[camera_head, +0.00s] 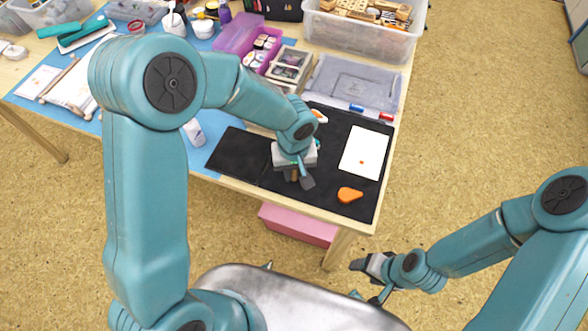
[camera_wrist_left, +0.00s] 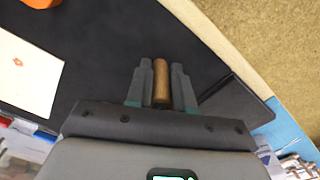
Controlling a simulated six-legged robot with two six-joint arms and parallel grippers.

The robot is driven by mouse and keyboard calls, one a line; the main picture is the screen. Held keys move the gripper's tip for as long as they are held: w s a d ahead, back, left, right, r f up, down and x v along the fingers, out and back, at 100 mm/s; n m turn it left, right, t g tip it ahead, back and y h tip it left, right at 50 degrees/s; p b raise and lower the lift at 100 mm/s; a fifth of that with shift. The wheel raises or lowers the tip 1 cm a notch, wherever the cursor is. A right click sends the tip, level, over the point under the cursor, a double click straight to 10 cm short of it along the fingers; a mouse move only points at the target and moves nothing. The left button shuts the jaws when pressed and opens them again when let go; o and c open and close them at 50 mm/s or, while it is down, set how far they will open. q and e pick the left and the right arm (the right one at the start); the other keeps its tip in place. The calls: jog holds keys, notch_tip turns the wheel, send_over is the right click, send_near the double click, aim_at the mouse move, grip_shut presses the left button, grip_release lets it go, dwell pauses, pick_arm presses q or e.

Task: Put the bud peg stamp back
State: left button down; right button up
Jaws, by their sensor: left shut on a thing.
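My left gripper (camera_head: 296,176) is over the black mat (camera_head: 228,158) near the table's front edge. It is shut on an upright-looking wooden peg (camera_wrist_left: 161,84), which shows between the two fingers in the left wrist view. The peg's lower end and any stamp face are hidden. An orange teardrop-shaped piece (camera_head: 349,195) lies on the mat to the right of the gripper. A white card (camera_head: 364,152) with a small orange print lies behind it. My right gripper (camera_head: 372,280) hangs low in front of the table; its finger gap is unclear.
A clear bin of wooden stamps (camera_head: 415,42) stands at the back, with a clear lid (camera_head: 352,82) before it. Blue and red markers (camera_head: 357,108) lie behind the card.

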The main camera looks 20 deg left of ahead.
pick_arm(q)
jog(key=c, duration=1)
grip_release()
jog(key=shift+w, duration=0.1)
jog(key=shift+r+p, duration=0.45)
notch_tip(320, 180, up, 12)
jog(key=shift+f, duration=0.25)
